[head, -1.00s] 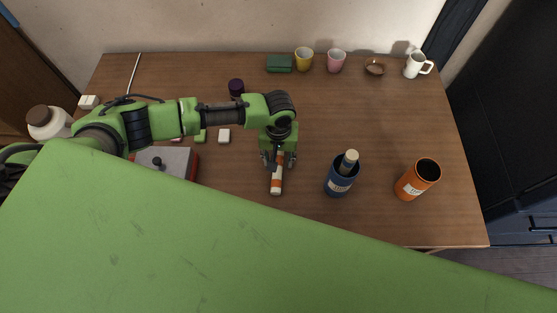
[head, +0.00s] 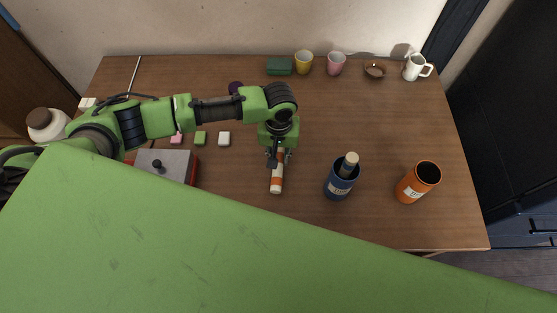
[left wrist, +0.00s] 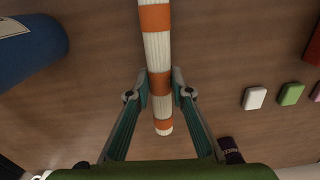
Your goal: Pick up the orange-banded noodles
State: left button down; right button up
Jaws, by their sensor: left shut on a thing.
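The orange-banded noodles (head: 276,184) are a thin cream bundle with orange bands. They lie lengthwise on the wooden table, left of the blue canister, and their far end is hidden under my left gripper (head: 278,156). In the left wrist view the bundle (left wrist: 156,48) runs between the two fingers of the gripper (left wrist: 160,83), which press on it from both sides near an orange band. I cannot tell whether the bundle is clear of the table. My right gripper is not in view.
A blue canister (head: 336,188) holds another cream bundle (head: 351,158). An orange canister (head: 411,189) stands open at right. A grey-and-red box (head: 170,163) sits left. Cups (head: 304,62) and a bowl (head: 375,71) line the back.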

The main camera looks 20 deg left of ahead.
pick_arm(q)
jog(key=s+d+r+b, duration=0.1)
jog(key=s+d+r, duration=0.8)
jog(key=s, duration=0.1)
jog(key=shift+d+r+b, duration=0.2)
jog(key=shift+d+b, duration=0.1)
jog(key=shift+d, duration=0.1)
jog(key=shift+w, duration=0.1)
